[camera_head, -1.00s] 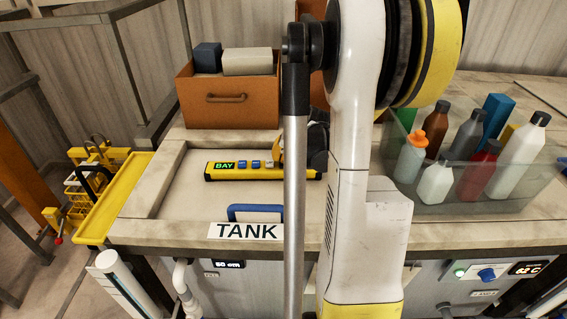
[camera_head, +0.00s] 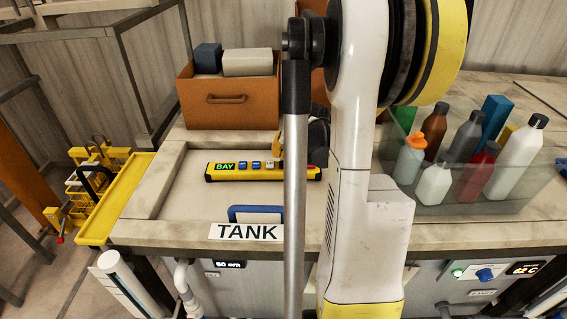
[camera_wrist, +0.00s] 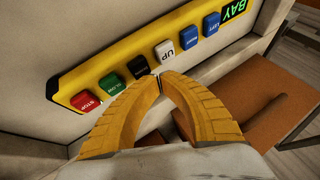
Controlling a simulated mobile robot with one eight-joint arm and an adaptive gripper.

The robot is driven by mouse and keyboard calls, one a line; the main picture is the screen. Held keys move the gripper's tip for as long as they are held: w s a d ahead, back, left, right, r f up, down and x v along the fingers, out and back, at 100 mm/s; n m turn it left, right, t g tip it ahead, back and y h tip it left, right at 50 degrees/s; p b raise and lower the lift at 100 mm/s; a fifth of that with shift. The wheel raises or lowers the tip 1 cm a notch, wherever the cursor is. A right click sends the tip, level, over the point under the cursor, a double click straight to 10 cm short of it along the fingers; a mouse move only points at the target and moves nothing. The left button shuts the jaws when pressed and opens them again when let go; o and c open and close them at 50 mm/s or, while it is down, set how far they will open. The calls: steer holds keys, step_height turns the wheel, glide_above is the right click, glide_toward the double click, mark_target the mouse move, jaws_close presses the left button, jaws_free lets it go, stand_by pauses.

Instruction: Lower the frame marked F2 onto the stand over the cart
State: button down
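A yellow button bar (camera_head: 263,171) with a green BAY display lies over the bench. In the wrist view the bar (camera_wrist: 72,88) shows a red STOP button (camera_wrist: 84,100), a green one, a black one (camera_wrist: 140,67), a white UP button (camera_wrist: 165,51) and blue ones. My gripper (camera_wrist: 158,77) has its yellow fingertips together at the bar's lower edge, by the black and white buttons; whether they touch is unclear. My arm hides most of it in the head view. A blue handle (camera_head: 257,212) stands behind the TANK label (camera_head: 246,231). No F2 mark is readable, so I cannot identify that frame.
A yellow tray (camera_head: 118,200) and yellow rack-like frames (camera_head: 92,188) stand left of the bench. An orange box (camera_head: 228,105) holding blocks is at the back. A clear bin (camera_head: 480,194) with several bottles is on the right. Metal posts (camera_head: 130,70) rise at the upper left.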

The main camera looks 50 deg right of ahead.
mark_target(281, 162)
steer(key=shift+r, duration=0.15)
steer(key=shift+r+p, duration=1.75)
steer(key=shift+r, duration=0.6)
stand_by(0.4)
